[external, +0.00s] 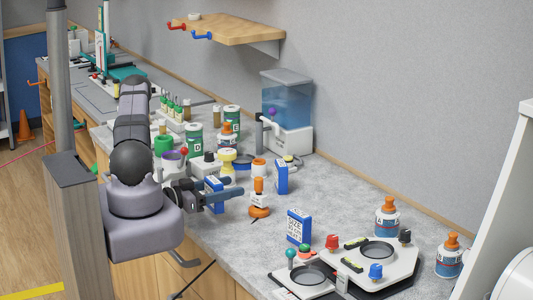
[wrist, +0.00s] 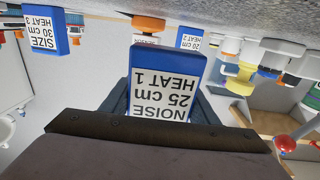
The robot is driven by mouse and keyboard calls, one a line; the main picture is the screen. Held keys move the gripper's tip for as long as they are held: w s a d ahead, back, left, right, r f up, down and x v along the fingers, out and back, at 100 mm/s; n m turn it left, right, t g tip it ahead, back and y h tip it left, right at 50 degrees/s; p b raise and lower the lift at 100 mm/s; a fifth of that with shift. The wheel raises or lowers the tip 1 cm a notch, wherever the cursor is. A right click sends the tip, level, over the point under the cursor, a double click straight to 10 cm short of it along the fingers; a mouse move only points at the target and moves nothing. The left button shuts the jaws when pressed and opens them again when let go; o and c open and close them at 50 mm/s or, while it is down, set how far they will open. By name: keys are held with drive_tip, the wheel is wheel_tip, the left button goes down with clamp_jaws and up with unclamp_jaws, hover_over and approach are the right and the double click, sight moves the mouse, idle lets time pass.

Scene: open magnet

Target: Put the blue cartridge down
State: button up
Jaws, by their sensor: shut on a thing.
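My gripper (external: 222,190) is near the counter's front edge, shut on a blue cartridge (external: 212,196). In the wrist view, which appears upside down, this cartridge (wrist: 165,85) has a white label reading NOISE 25 cm HEAT 1 and sits between the dark fingers (wrist: 162,100). It looks upright. I cannot tell whether its base touches the counter. A second blue cartridge (external: 281,177), marked 20 cm HEAT 2, stands farther back. A third (external: 298,226), marked SIZE 30 cm HEAT 3, stands to the right.
An orange-topped item (external: 259,200) stands just right of my gripper. Bottles and jars, including a yellow one (external: 227,161), crowd the counter behind. A device with round plates (external: 377,250) lies at the front right. Bare counter (external: 340,205) lies behind the third cartridge.

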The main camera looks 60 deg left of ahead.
drive_tip(key=shift+f+p, duration=0.35)
drive_tip(key=shift+f, duration=0.95)
drive_tip(key=shift+f, duration=0.2)
drive_tip(key=o, duration=1.2)
drive_tip(key=shift+c, duration=0.2)
drive_tip(key=shift+s+a+f+b, duration=0.1)
drive_tip(key=shift+s+b, duration=0.35)
drive_tip(key=shift+s, duration=0.05)
drive_tip(key=s+b, duration=0.2)
drive_tip(key=s, duration=0.1)
drive_tip(key=s+b, duration=0.1)
drive_tip(key=shift+s+a, duration=0.35)
drive_tip(key=shift+o, duration=0.6)
drive_tip(key=shift+s+b, duration=0.35)
drive_tip(key=shift+s, duration=0.45)
